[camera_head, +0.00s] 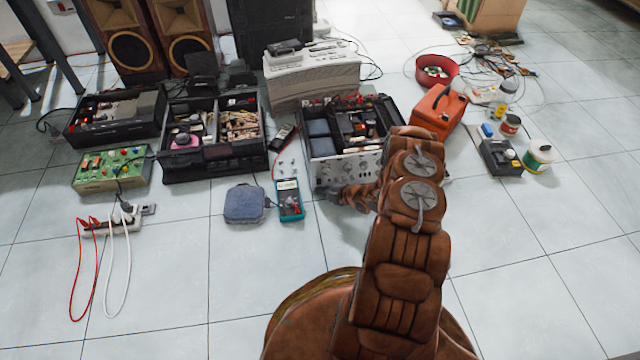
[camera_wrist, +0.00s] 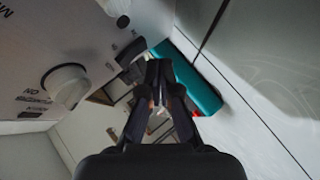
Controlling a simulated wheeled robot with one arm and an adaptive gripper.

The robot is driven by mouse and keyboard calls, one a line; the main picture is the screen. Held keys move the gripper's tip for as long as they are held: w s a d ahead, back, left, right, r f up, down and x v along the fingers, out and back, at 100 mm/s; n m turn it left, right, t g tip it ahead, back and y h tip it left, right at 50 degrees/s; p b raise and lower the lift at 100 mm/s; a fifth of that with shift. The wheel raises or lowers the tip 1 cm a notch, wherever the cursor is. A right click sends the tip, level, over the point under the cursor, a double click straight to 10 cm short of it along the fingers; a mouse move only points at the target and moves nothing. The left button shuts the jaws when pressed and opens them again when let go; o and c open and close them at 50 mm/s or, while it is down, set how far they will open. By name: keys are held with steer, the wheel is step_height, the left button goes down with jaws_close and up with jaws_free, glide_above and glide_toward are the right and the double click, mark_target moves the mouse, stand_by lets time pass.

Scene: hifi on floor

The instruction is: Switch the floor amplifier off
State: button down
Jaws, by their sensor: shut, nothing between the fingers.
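The floor amplifier (camera_head: 345,172) stands right of centre in the head view, with its lid off and a silver front panel with knobs. In the wrist view its panel (camera_wrist: 40,30) fills the upper left, with a pale round knob (camera_wrist: 65,86), "ON" lettering below the knob, and a small dark lever-like part (camera_wrist: 130,52). I cannot tell for sure which part is the switch or how it is set. My gripper (camera_wrist: 160,88) is shut and empty, close in front of the panel; contact cannot be judged. In the head view my arm partly covers the amplifier's right side.
A teal multimeter (camera_head: 290,200) lies left of my gripper and also shows in the wrist view (camera_wrist: 190,75). A blue-grey pouch (camera_head: 244,204) lies beside it. An orange case (camera_head: 438,110) stands right of the amplifier. The tiled floor in front is mostly clear.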

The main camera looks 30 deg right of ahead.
steer(key=shift+s, duration=0.1)
steer(key=shift+s+a+r+p, duration=0.15)
steer(key=shift+s+a+p, duration=0.15)
steer(key=shift+s+p, duration=0.3)
steer(key=shift+s+a+r+p, duration=0.15)
steer(key=shift+s+a+p, duration=0.25)
steer(key=shift+s, duration=0.3)
steer(key=shift+s+a+p, duration=0.25)
steer(key=shift+s+p, duration=0.35)
steer(key=shift+s, duration=0.35)
steer(key=shift+r, duration=0.1)
